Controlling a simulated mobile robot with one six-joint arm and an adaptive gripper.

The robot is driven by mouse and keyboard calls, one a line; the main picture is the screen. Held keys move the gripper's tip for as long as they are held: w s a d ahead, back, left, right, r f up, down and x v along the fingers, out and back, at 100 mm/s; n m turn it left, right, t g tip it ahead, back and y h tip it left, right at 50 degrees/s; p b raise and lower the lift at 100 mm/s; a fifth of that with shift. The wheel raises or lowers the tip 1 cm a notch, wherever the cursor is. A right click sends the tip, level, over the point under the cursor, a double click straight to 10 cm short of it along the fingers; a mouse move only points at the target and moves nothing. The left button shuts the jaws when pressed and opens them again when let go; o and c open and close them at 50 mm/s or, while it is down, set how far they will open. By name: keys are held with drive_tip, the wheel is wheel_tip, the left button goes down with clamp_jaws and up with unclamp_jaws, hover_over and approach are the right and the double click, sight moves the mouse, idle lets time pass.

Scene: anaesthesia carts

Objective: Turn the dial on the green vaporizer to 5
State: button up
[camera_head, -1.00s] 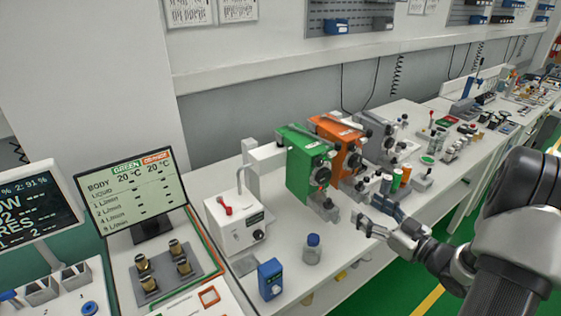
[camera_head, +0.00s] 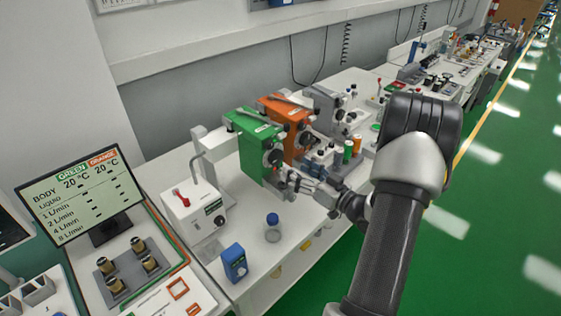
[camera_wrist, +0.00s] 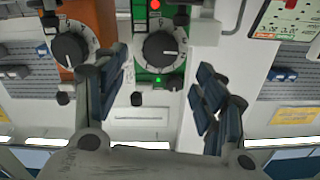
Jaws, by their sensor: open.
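The green vaporizer (camera_head: 247,148) stands on the bench beside the orange vaporizer (camera_head: 283,117). Its black dial (camera_head: 275,157) is on its front face. In the wrist view the green vaporizer's dial (camera_wrist: 160,47) is near the top middle, with a white ring of marks around it; a pale line on the knob points right. My gripper (camera_head: 292,182) is open and empty, just in front of and below the dial. In the wrist view its fingers (camera_wrist: 160,82) are spread on either side, apart from the dial.
In the wrist view the orange vaporizer's dial (camera_wrist: 70,48) lies close beside my left finger. A white machine with a red lever (camera_head: 195,212), a blue-capped bottle (camera_head: 272,229) and a blue box (camera_head: 234,263) stand left of the gripper. Small bottles (camera_head: 348,150) stand to the right.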

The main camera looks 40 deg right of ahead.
sight(278, 158)
drive_tip(key=w, duration=0.7)
drive_tip(key=shift+w+a+b, duration=0.2)
drive_tip(key=shift+a+b, duration=0.15)
drive_tip(key=shift+c, duration=0.5)
drive_tip(key=c, duration=1)
drive_tip(key=shift+b, duration=0.3)
drive_tip(key=n+b, duration=0.5)
drive_tip(key=shift+a+f+b, duration=0.1)
drive_tip(key=shift+f+b, duration=0.1)
drive_tip(key=shift+b, duration=0.15)
drive_tip(key=n+b, duration=0.3)
drive_tip(key=b, duration=0.1)
drive_tip(key=shift+r+n+h, duration=0.1)
drive_tip(key=shift+n+h, duration=0.2)
